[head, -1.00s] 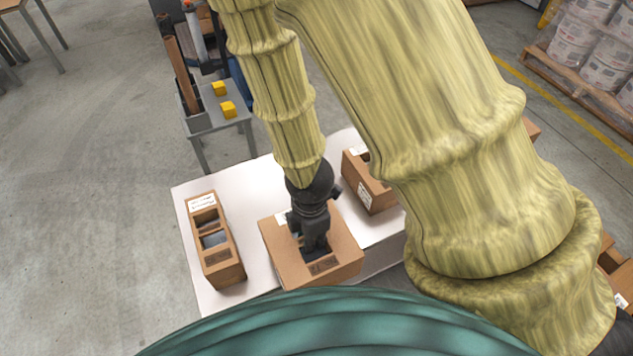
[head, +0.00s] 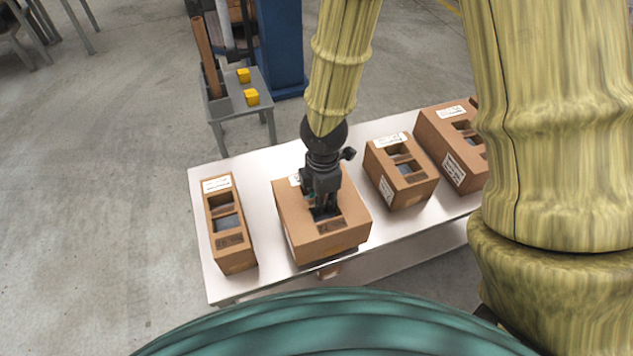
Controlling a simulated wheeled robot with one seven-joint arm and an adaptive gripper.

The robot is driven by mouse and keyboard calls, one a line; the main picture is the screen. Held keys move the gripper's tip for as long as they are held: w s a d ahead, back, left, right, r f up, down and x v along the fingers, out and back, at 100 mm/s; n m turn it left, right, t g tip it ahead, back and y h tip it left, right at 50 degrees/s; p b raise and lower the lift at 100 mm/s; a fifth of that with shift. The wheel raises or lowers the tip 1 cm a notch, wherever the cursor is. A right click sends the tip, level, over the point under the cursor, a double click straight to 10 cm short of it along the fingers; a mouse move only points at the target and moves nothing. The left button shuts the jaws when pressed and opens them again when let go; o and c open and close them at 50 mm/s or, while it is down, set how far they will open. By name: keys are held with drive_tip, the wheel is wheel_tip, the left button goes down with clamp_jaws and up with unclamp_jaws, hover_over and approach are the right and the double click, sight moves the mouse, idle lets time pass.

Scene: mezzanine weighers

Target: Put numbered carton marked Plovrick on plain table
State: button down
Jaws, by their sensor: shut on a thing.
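My gripper (head: 325,212) points down into the top of a brown carton (head: 350,236) and is shut on it. This carton has openings in its top and a white label partly hidden by the gripper; its name cannot be read. It is at the front part of the white table (head: 270,168), and I cannot tell whether it touches the top. Three other cartons stand on the table: a narrow one (head: 229,253) at the left, a middle one (head: 412,196) to the right, and a larger one (head: 437,128) farther right. Their label text is too small to read.
A small grey stand (head: 237,110) with two yellow blocks (head: 251,97) is behind the table, beside a blue column (head: 280,45). Bare table lies between the left carton and the held one. Grey floor is open at the left.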

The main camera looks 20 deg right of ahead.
drive_tip(key=w, duration=0.2)
drive_tip(key=w+d, duration=0.1)
drive_tip(key=w, duration=0.2)
drive_tip(key=w+p, duration=0.1)
drive_tip(key=w, duration=0.2)
drive_tip(key=shift+d+f, duration=0.15)
drive_tip(key=shift+f, duration=1.95)
drive_tip(key=shift+f, duration=0.1)
drive_tip(key=c, duration=1.3)
unclamp_jaws()
drive_tip(key=shift+s, duration=0.1)
wheel_tip(320, 180, up, 12)
drive_tip(key=shift+r+p, duration=0.1)
drive_tip(key=shift+p, duration=0.3)
